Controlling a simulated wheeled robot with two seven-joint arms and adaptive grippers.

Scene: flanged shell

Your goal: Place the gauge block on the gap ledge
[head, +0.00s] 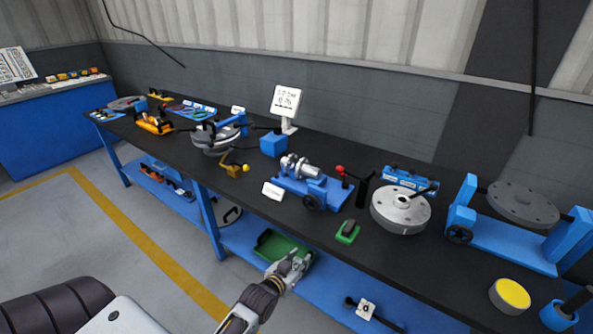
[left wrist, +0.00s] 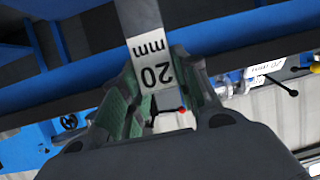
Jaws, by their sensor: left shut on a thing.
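My left gripper (head: 296,260) is in front of the bench's front edge, below the top, in the head view. In the left wrist view, its green-padded fingers (left wrist: 158,95) are shut on the gauge block (left wrist: 152,58), a light metal bar marked "20 mm" that sticks out past the fingertips. In the head view the block is too small to tell from the gripper. A grey flanged disc with a hub (head: 402,209) lies on the bench, and another grey disc (head: 522,204) sits in a blue stand (head: 505,243). I cannot tell which part is the gap ledge. My right gripper is out of view.
The black bench top (head: 290,228) holds a blue fixture with a metal shaft (head: 302,170), a green holder (head: 347,233) and a yellow-topped cylinder (head: 510,295). A green tray (head: 268,243) is on the blue lower shelf. The bench front edge lies beside my gripper.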

